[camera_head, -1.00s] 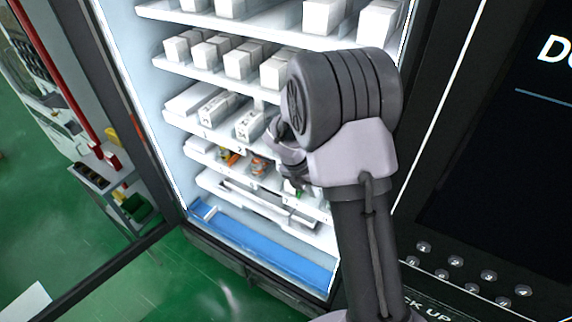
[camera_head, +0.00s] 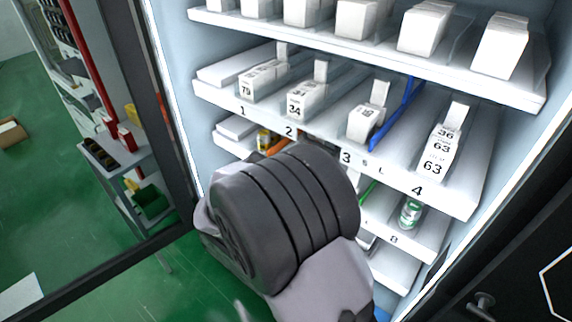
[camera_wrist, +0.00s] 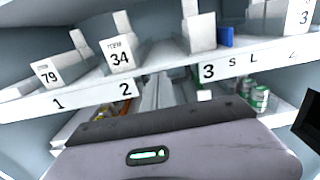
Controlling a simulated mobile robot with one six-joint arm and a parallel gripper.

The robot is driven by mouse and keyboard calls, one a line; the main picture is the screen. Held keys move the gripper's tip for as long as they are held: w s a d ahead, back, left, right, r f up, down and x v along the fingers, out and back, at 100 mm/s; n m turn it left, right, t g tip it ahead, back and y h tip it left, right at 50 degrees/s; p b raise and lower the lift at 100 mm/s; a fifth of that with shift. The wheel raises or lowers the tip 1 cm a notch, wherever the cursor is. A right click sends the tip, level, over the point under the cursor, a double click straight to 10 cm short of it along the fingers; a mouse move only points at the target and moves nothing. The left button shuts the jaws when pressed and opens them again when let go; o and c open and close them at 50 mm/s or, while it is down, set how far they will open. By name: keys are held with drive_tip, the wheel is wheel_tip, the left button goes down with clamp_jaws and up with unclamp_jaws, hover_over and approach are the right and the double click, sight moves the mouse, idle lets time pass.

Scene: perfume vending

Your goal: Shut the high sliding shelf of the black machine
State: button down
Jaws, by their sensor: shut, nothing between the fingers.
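The black machine (camera_head: 160,110) stands open-fronted with several white shelves inside. A white shelf with numbers 1 to 4 on its front edge (camera_head: 222,100) holds white blocks with number labels; it also shows in the wrist view (camera_wrist: 90,100). Another white shelf (camera_head: 370,62) with white boxes lies above it. I cannot tell which shelf is the high sliding one, or how far any is pulled out. My gripper (camera_wrist: 170,150) shows as a grey housing with a green light, just below and in front of the numbered shelf.
A lower shelf (camera_head: 400,232) holds a green can (camera_head: 411,213) and other small goods. A blue strip (camera_head: 392,118) stands on the numbered shelf. A grey rack (camera_head: 100,160) with a red post stands at left. Green floor (camera_head: 100,290) is open at lower left.

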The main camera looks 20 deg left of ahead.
sight(318, 130)
drive_tip(key=b+x, duration=0.1)
drive_tip(key=x, duration=0.4)
drive_tip(key=shift+f, duration=0.15)
drive_tip(key=shift+w+d+b, duration=0.2)
drive_tip(key=shift+w+b, duration=0.1)
drive_tip(key=shift+w, duration=0.2)
drive_tip(key=x, duration=0.4)
drive_tip(key=shift+w+d, duration=0.1)
drive_tip(key=shift+r, duration=0.35)
